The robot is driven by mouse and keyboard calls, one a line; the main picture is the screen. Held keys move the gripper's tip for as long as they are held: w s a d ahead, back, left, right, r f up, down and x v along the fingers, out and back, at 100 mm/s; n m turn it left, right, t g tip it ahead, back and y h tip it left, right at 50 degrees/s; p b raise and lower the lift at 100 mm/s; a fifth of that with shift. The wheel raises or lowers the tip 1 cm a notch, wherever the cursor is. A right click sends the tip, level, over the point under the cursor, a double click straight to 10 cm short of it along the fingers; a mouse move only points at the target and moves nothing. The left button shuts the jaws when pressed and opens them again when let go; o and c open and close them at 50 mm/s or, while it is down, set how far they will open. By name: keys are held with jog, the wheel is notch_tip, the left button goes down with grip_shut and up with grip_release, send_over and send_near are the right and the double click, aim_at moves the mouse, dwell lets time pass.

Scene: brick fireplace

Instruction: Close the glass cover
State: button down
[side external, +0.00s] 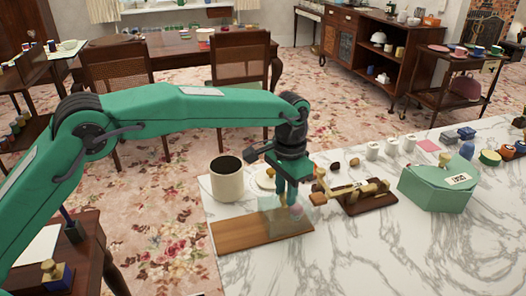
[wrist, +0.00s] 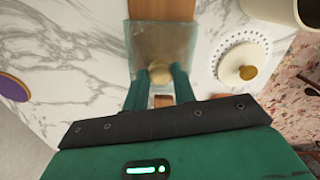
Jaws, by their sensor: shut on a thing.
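The glass cover (side external: 268,222) is a clear greenish pane at the right part of a wooden board (side external: 232,238) on the marble top. It also shows in the wrist view (wrist: 160,40), over the near end of the board (wrist: 160,9). It looks raised or tilted in the side view, but the exact angle is hard to tell. My gripper (side external: 293,203) points down over it. In the wrist view its green fingers (wrist: 160,76) are closed on both sides of the cover's round, pale knob (wrist: 159,75).
A cream pot (side external: 227,184) with a dark inside and a white perforated disc (wrist: 240,66) stand close by. A brass device on a wooden base (side external: 372,203) is just right of my gripper, then a green box (side external: 438,187). The marble in front (side external: 370,262) is clear.

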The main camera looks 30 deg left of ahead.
jog(key=shift+w+d+r, duration=0.1)
jog(key=shift+w+d, duration=0.1)
jog(key=shift+w, duration=0.05)
jog(key=c, duration=1.1)
grip_release()
jog(key=shift+c, duration=0.2)
jog(key=shift+s, duration=0.1)
jog(key=shift+r, duration=3.85)
jog(key=shift+a, duration=0.1)
